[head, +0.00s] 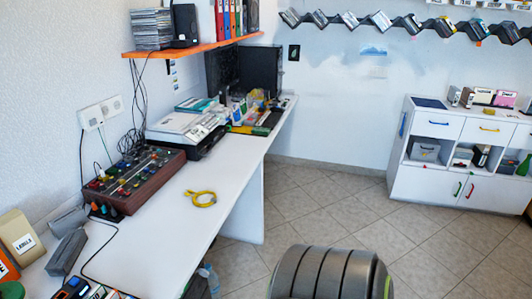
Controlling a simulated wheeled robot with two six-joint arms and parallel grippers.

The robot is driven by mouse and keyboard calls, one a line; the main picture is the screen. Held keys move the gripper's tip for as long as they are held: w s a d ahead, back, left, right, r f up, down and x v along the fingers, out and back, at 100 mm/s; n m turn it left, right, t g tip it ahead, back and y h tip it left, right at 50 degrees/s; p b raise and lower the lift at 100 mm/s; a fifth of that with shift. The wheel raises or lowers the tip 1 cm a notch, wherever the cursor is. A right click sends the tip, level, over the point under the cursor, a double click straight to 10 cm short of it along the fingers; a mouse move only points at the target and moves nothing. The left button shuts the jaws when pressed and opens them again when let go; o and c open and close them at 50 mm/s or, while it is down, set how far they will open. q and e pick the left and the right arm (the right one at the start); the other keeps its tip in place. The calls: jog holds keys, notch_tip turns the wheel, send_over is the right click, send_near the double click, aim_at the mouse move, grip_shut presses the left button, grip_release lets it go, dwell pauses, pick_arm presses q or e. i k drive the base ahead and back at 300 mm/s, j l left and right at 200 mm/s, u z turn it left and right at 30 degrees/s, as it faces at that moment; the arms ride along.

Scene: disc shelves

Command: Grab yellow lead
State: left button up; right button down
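A yellow lead (200,199) lies coiled in a small loop on the white desk (180,237). It sits on a bare stretch of the desk, to the right of a brown mixer box (133,181) with coloured knobs, and apart from it. Nothing covers the lead. Neither my left nor my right gripper shows in the head view.
A printer-like machine (183,127) and clutter fill the desk's far part. Small boxes (20,237) and cables crowd its near left. A dark ribbed rounded shape, perhaps a chair back (325,274), stands right of the desk. Tiled floor (340,222) is open towards a white cabinet (432,183).

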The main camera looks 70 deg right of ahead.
aim_at(214, 201)
jog(key=z, duration=1.7)
jog(key=i+l+u, duration=0.1)
jog(key=u, duration=0.25)
jog(key=i+l+u, duration=0.1)
jog(key=u, duration=0.3)
jog(key=l+u, duration=0.2)
jog(key=u, duration=0.15)
jog(key=i+l+u, duration=0.2)
jog(key=l+u, duration=0.2)
jog(key=l, duration=0.75)
jog(key=l+u, duration=0.4)
jog(key=l, duration=0.8)
jog(key=i, duration=0.05)
